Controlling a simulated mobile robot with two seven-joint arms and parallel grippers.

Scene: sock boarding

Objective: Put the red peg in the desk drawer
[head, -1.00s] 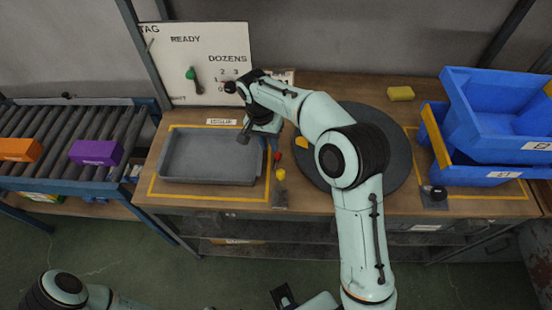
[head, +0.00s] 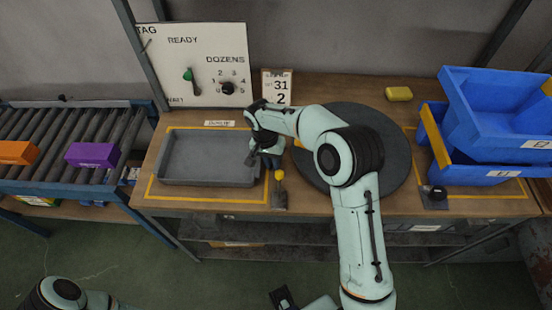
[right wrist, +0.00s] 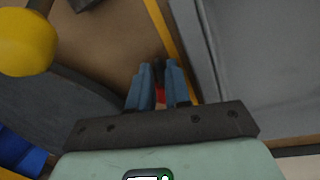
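My right gripper (head: 270,158) points down at the table, just right of the grey tray. In the right wrist view, its two blue-grey fingers (right wrist: 158,82) stand a narrow gap apart. A small part of the red peg (right wrist: 160,97) shows between them, with a dark piece beyond it. I cannot tell whether the fingers press on the peg. In the head view the gripper hides most or all of the peg. No drawer shows clearly as such; the desk's front edge (head: 320,205) is visible.
A yellow-knobbed lever (head: 279,175) stands close in front of the right gripper. The grey tray (head: 205,182) lies left, a dark round turntable (head: 385,180) right. Blue bins (head: 495,115) stand far right. A sign board (head: 195,65) and a calendar card (head: 280,87) stand behind.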

